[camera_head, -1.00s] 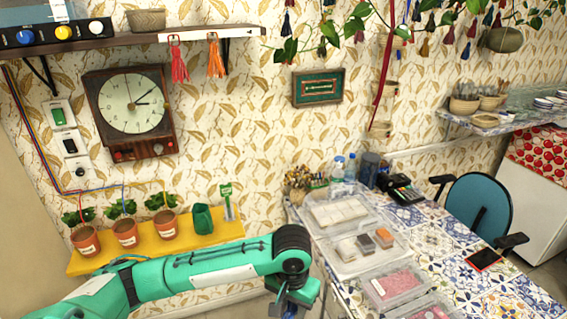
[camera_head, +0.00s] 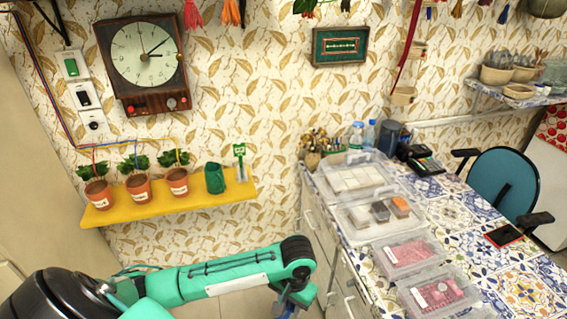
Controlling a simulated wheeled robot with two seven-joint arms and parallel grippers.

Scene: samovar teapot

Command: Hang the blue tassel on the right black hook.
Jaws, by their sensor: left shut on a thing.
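My left gripper (camera_head: 292,297) is at the bottom edge of the view, pointing down, beside the cabinet under the tiled counter. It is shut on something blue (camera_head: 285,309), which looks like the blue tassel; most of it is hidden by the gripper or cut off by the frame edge. A red tassel (camera_head: 194,13) and an orange tassel (camera_head: 231,12) hang at the top edge, with their upper ends cut off. The black hooks are out of view. My right gripper is not in view.
A yellow shelf (camera_head: 110,217) with several potted plants is on the wall, above my left arm. A wall clock (camera_head: 146,65) hangs above it. The tiled counter (camera_head: 445,240) with clear boxes stands at right. The wall between shelf and counter is bare.

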